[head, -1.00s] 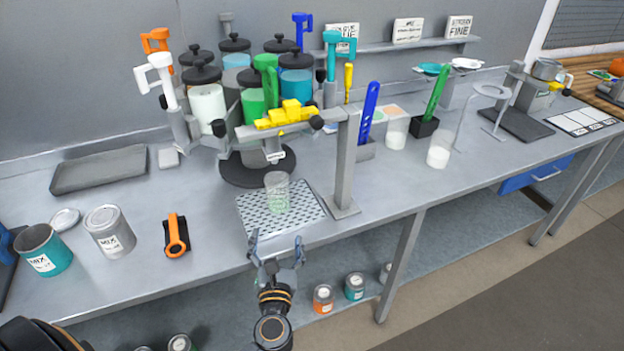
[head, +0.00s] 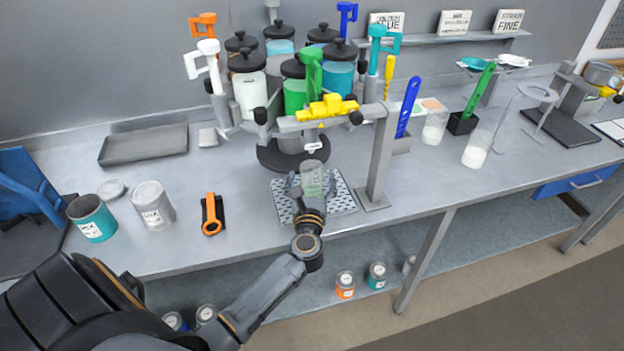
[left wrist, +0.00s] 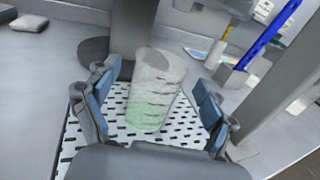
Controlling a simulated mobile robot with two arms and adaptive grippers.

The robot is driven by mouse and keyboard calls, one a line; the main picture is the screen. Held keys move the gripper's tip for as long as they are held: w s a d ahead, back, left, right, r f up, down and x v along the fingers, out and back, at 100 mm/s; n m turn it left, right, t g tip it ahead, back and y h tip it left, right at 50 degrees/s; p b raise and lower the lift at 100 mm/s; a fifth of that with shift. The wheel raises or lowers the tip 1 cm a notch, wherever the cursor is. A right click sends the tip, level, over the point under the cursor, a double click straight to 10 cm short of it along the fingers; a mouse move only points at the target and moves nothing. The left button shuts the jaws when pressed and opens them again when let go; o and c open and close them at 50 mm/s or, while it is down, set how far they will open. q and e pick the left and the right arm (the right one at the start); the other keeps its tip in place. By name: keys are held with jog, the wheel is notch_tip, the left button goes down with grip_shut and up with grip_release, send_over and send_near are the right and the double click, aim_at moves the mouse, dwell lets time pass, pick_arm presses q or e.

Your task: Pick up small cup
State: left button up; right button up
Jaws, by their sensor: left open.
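The small cup (head: 313,177) is clear with some pale green in its lower part. It stands on the perforated drip tray (head: 343,199) under the drum dispenser. My left gripper (head: 310,187) reaches in from the front and is at the cup in the head view. In the left wrist view the cup (left wrist: 155,90) stands between the two open fingers of the gripper (left wrist: 155,108), with gaps on both sides. My right gripper is not in view.
The dispenser post (head: 379,160) rises just right of the tray. A yellow-topped arm (head: 325,112) hangs above the cup. The counter front between is clear.

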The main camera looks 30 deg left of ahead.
pick_arm(q)
jog(key=shift+x, duration=1.5)
jog(key=shift+s, duration=0.1)
jog(key=shift+c, duration=0.8)
jog(key=c, duration=1)
